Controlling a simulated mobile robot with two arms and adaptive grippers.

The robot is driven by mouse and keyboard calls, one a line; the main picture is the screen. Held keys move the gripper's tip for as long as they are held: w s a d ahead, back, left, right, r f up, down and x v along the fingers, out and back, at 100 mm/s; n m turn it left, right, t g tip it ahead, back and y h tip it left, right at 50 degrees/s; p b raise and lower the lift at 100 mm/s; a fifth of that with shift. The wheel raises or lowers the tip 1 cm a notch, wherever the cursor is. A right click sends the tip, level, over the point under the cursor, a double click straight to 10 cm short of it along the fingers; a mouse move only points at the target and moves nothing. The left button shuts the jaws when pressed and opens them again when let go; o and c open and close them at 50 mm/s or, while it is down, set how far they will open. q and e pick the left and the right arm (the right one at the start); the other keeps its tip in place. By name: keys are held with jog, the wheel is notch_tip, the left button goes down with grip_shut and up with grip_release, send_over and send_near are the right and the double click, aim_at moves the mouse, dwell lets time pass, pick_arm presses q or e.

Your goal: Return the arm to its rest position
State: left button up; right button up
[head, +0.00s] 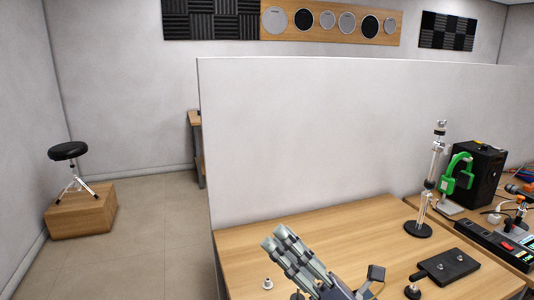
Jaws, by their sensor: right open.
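My right gripper (276,237) comes in from the bottom edge in the head view. It is held over the near left part of the wooden table (340,232), its grey fingers pointing up and to the left. It is open, and I see nothing held between the fingers. Most of the right arm is cut off by the bottom edge. My left gripper does not show.
A small silver piece (268,284) lies left of the gripper. A black pedal-like plate (449,267) lies to the right. A white partition (320,140) rises behind.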

jog(key=w+d+f+m+t+h, duration=0.2)
jog(key=d+f+m+h, duration=1.5)
jog(key=m, duration=0.8)
jog(key=s+f+m+g, duration=0.1)
jog(key=s+f, duration=0.1)
jog(key=s+d+f+m+g+h, duration=0.1)
jog(key=f+m+g, duration=0.1)
jog(key=f, duration=0.1)
jog(key=s+f+m+g+h, duration=0.1)
jog(key=s+f, duration=0.1)
jog(key=f, duration=0.1)
jog(key=shift+s+d+m, duration=0.3)
jog(key=shift+s, duration=0.05)
jog(key=s+a+f+m+g+y, duration=0.1)
jog(key=s+f+m+g, duration=0.2)
jog(key=s+f+g, duration=0.5)
jog(key=s+f+m+g, duration=0.25)
jog(key=s+f, duration=0.25)
jog(key=s, duration=0.7)
notch_tip(320, 180, down, 27)
jog(key=s, duration=0.2)
jog(key=s+d+f+g, duration=0.1)
jog(key=s+d+f, duration=0.1)
jog(key=s+f, duration=1.2)
jog(key=shift+s+d+f+g, duration=0.35)
jog(key=shift+s, duration=0.75)
